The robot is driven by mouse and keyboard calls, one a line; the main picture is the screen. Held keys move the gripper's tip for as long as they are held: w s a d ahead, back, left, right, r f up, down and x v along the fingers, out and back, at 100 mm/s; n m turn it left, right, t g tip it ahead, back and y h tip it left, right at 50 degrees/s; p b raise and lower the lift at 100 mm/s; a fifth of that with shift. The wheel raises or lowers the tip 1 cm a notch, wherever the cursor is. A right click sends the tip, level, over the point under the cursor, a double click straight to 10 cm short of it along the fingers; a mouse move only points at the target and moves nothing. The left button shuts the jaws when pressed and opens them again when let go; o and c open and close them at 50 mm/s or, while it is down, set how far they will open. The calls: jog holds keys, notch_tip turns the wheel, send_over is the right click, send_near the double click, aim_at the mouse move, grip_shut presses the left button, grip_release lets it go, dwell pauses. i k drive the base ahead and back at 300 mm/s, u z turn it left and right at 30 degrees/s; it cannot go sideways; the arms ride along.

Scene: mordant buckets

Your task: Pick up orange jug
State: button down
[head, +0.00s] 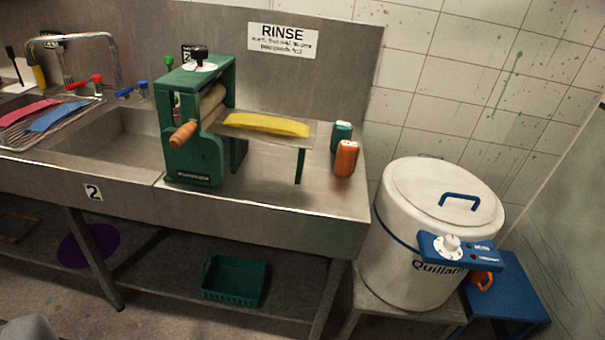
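A white boiler (405,255) stands on a low support, with a blue stool (508,296) to its right. The steel counter (270,215) carries a green mangle (196,151) and a teal container (341,135). A green basket (234,281) sits on the lower shelf. Floor shows at lower left.

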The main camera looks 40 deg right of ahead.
aim_at(475, 277)
jog(key=z, duration=2.1)
